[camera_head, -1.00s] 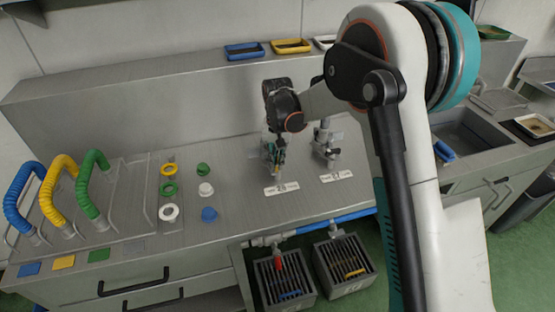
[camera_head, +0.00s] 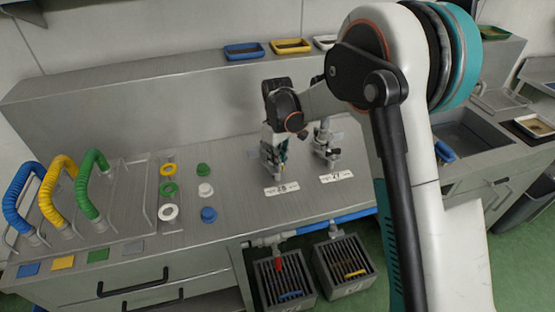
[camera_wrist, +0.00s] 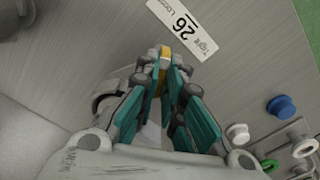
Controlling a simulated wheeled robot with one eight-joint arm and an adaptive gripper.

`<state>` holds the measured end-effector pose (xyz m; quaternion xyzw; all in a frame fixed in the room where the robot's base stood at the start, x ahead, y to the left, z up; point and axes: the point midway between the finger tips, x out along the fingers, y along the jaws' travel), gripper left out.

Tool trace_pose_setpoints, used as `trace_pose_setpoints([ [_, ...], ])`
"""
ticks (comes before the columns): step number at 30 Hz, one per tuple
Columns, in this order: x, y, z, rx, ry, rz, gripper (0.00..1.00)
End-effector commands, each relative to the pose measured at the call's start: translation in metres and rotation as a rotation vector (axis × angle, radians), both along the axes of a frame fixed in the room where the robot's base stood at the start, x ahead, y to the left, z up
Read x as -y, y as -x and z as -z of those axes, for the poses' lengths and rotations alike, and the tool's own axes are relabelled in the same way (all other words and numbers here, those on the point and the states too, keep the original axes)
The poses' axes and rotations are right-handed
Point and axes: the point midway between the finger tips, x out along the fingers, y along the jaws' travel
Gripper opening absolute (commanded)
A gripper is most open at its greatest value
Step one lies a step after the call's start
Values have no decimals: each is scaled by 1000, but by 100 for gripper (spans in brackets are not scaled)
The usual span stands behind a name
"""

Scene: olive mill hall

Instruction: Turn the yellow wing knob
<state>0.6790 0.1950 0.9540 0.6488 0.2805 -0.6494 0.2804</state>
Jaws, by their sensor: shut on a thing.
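Most of the fitting is hidden by the gripper.
Coloured rings and caps (camera_head: 208,214) lie to the left, near blue, yellow and green hoses (camera_head: 62,190). Slatted crates (camera_head: 284,280) stand below the bench. The bench between caps and fitting is clear.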

Motion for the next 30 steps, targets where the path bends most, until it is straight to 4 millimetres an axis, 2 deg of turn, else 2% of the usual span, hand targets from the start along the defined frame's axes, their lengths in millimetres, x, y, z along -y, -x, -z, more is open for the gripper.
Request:
trace_pose_setpoints([
  [21, -1, -1, -1, 4, -1, -675, 0],
  [30, -1, -1, -1, 4, -1, -899, 0],
])
